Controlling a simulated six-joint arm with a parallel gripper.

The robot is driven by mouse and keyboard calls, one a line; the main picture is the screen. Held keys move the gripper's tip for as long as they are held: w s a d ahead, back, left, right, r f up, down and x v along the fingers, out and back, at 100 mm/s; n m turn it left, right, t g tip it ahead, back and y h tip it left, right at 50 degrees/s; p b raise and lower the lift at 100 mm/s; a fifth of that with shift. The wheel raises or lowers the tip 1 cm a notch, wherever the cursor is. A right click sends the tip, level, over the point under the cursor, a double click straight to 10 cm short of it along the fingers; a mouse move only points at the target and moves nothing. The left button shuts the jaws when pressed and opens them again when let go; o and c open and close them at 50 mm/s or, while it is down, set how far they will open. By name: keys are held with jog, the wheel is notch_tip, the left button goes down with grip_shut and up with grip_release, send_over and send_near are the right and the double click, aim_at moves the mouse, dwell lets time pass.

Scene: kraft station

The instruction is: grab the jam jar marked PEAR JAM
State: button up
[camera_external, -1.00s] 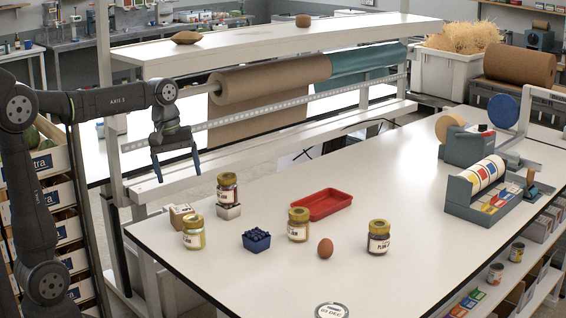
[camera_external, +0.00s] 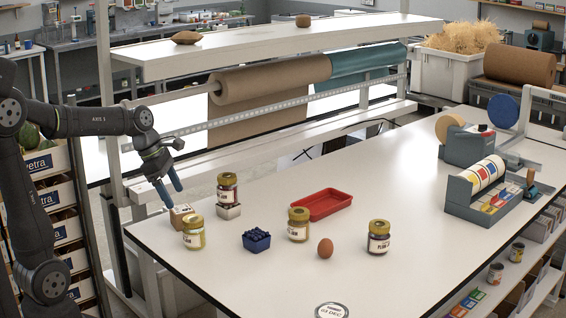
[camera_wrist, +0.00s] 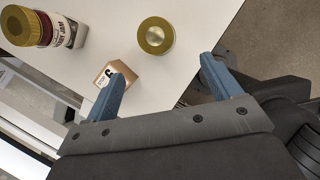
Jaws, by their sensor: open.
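Several gold-lidded jam jars are on the white table. A pale yellow-green jar (camera_external: 193,235) stands at the left; its label is too small to read fully. Its gold lid (camera_wrist: 156,35) shows from above in the wrist view. A similar pale jar (camera_external: 298,228) stands mid-table, its label also unclear. A dark jar (camera_external: 227,187) sits raised on a white block; its label in the wrist view (camera_wrist: 65,32) ends in "RRY JAM". A dark jar marked PLUM (camera_external: 378,240) stands to the right. My gripper (camera_external: 172,192) is open and empty, above and behind the left pale jar.
A small cardboard box (camera_external: 181,217) stands close behind the left pale jar, near my fingers. The table's front right is mostly clear.

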aim_at(194, 229)
jog(key=x, duration=0.6)
jog(key=shift+d+f, duration=0.15)
jog(key=shift+f, duration=0.25)
jog(key=shift+w+x, duration=0.2)
jog(key=shift+x, duration=2.9)
jog(key=shift+r, duration=0.1)
jog(key=c, duration=1.2)
jog(key=shift+d, duration=0.1)
jog(key=shift+c, duration=0.6)
jog(key=shift+r, duration=0.15)
